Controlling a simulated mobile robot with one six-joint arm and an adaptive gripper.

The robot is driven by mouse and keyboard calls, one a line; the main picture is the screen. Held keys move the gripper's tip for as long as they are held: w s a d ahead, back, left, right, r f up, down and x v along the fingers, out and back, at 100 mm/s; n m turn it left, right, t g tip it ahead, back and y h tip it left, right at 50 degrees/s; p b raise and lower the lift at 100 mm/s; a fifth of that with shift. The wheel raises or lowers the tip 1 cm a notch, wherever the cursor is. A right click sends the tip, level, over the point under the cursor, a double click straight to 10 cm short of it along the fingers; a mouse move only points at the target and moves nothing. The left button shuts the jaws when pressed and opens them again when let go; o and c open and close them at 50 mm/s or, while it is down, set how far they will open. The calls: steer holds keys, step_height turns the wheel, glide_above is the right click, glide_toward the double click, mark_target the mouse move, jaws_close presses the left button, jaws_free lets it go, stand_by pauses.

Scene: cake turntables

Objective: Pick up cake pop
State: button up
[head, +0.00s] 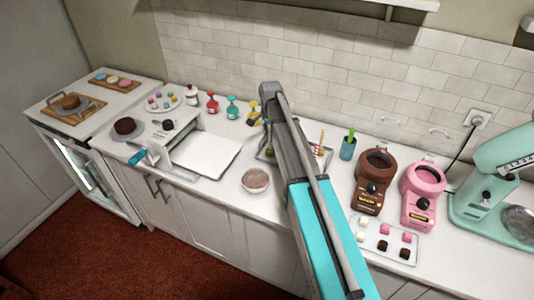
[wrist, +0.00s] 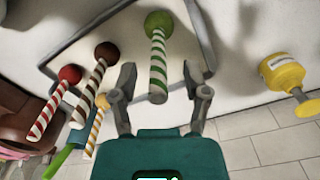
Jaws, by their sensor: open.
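A green cake pop (wrist: 158,24) with a green-and-white striped stick (wrist: 158,66) shows in the wrist view. My gripper (wrist: 160,72) is open, with one finger on each side of that stick and a visible gap on both sides. A red cake pop (wrist: 69,74), a brown one (wrist: 106,53) and a partly hidden one with a yellow striped stick (wrist: 94,132) are to the left. In the head view my arm covers much of the grey-rimmed tray; a striped stick (head: 321,139) shows at its right. The tray's rim (wrist: 203,28) also shows in the wrist view.
In the head view, a bowl (head: 255,180) stands left of my arm. A teal cup (head: 347,150), a brown machine (head: 372,185) and a pink machine (head: 421,195) stand to the right.

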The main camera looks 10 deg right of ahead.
steer(key=shift+c, duration=0.2)
stand_by(0.4)
jaws_close()
